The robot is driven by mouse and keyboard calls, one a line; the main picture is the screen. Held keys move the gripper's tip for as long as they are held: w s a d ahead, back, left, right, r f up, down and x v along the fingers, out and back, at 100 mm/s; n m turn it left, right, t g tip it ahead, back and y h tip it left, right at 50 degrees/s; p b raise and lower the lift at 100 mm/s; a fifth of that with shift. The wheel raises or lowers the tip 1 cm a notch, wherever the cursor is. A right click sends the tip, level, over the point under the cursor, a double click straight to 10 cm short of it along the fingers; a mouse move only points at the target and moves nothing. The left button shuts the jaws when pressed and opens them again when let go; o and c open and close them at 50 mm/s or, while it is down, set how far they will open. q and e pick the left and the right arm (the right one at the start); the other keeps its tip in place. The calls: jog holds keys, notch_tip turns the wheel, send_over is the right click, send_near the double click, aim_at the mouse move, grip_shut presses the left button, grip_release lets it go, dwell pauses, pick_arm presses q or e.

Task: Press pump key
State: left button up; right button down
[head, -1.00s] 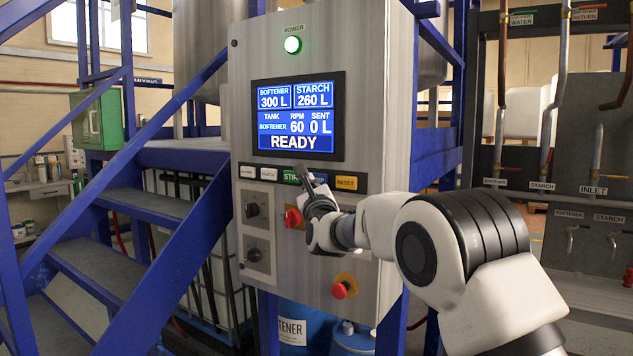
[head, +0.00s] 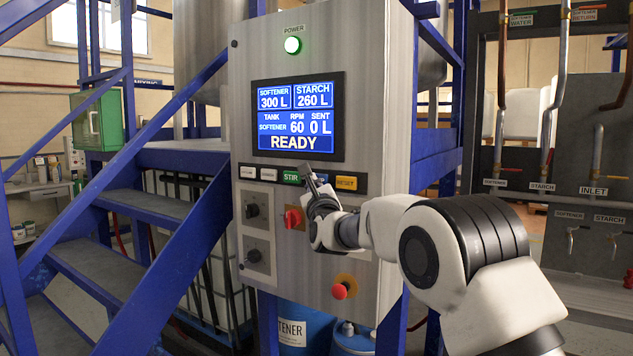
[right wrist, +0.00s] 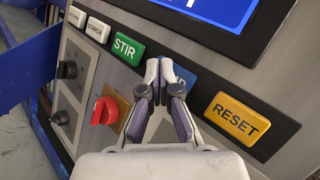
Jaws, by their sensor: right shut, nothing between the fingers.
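The control panel (head: 245,110) has a row of keys under its screen (head: 298,115), which reads READY, tank softener, RPM 60, SENT 0 L. A blue key (right wrist: 186,77) sits between the green STIR key (right wrist: 127,47) and the yellow RESET key (right wrist: 237,117). My gripper hides most of the blue key and its label, so I cannot read it whole. My right gripper (head: 307,170) is shut and empty, its fingertips (right wrist: 160,66) in front of the blue key's left part. I cannot tell whether they touch it. My left gripper is not in view.
A red rotary switch (head: 292,217) on a yellow plate sits below the keys. A red mushroom button (head: 341,290) is lower on the panel. Blue stairs (head: 120,215) stand at left, and a pipe rack (head: 570,130) stands at right.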

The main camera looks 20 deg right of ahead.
jog(key=shift+w+d, duration=0.15)
jog(key=shift+d, duration=0.1)
dwell(0.5)
jog(key=shift+s+a+b, duration=0.55)
jog(key=shift+a+b, duration=0.2)
jog(key=shift+b, duration=0.15)
jog(key=s+a+b, duration=0.1)
jog(key=a, duration=0.1)
jog(key=s+a+b, duration=0.2)
dwell(0.7)
